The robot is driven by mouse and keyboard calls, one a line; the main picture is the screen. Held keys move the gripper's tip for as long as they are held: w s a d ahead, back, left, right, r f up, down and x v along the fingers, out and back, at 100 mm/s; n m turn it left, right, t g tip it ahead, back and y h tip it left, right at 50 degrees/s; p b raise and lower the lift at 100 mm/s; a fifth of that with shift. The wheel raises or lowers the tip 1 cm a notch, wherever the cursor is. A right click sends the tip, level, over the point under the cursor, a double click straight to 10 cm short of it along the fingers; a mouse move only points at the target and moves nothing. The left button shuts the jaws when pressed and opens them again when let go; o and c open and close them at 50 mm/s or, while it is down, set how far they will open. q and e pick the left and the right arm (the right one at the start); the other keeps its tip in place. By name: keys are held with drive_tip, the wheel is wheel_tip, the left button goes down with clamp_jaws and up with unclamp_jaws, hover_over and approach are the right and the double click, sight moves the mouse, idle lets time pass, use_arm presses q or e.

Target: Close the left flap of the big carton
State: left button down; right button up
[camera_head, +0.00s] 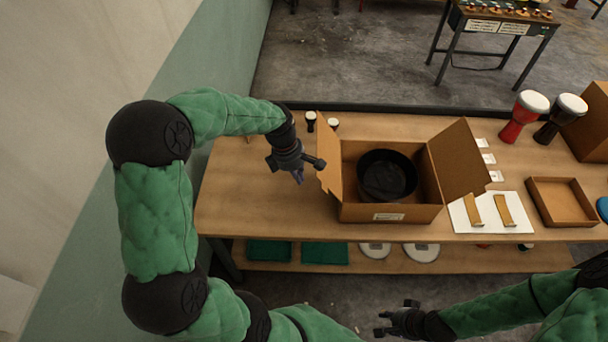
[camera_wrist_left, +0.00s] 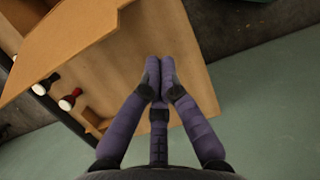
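The big carton (camera_head: 365,213) stands open on the bench with a black round object (camera_head: 387,177) inside. Its left flap (camera_head: 328,150) stands up along the left side, seen nearly edge-on. Its right flap (camera_head: 458,158) stands open, leaning outward to the right. My left gripper (camera_head: 300,177) is just left of the left flap, above the bench. In the left wrist view its purple fingers (camera_wrist_left: 158,72) have their tips together with nothing between them, and a cardboard panel (camera_wrist_left: 75,40) is beyond. Whether they touch the flap cannot be told. My right gripper (camera_head: 390,320) is low in front of the bench, fingers spread and empty.
A white sheet (camera_head: 483,225) with two tan pieces and an open shallow box (camera_head: 560,203) lie right of the carton. Goblet drums, one red (camera_head: 523,117) and one black (camera_head: 562,118), stand behind. Two small drums (camera_head: 311,121) stand behind the left flap. The bench's left part (camera_head: 240,205) is clear.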

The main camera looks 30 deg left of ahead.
use_arm(q)
drive_tip(key=s+x, duration=0.1)
drive_tip(key=x, duration=0.7)
drive_tip(key=w+d+r, duration=0.2)
drive_tip(key=d, duration=0.1)
drive_tip(key=shift+w, duration=0.35)
drive_tip(key=shift+w+a+r, duration=0.1)
